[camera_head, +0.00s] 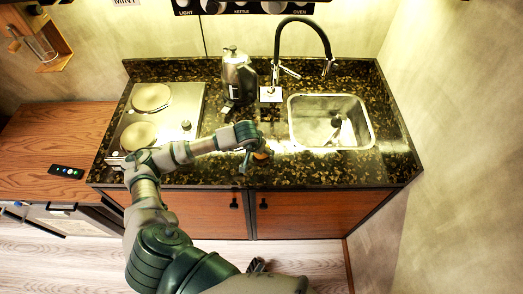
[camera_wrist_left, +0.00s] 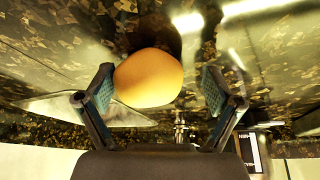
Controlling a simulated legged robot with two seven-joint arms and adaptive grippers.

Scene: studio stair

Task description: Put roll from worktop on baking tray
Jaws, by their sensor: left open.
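The roll (camera_head: 262,155) is a small orange-brown thing on the dark speckled worktop (camera_head: 340,172), near its front edge and left of the sink. My left gripper (camera_head: 250,158) is at the roll, low over the worktop. In the left wrist view the roll (camera_wrist_left: 148,78) is a smooth, rounded tan shape between the two spread fingers of the left gripper (camera_wrist_left: 155,92). It lies closer to the left finger; I cannot tell if they touch. I cannot make out a baking tray. A dark part at the bottom of the head view may be my right gripper, unclear.
A steel kettle (camera_head: 238,75) stands at the back of the worktop. The sink (camera_head: 330,122) with a black tap (camera_head: 303,22) is to the right. A hob (camera_head: 183,105) with two round plates is to the left. A wooden counter (camera_head: 52,140) adjoins further left.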

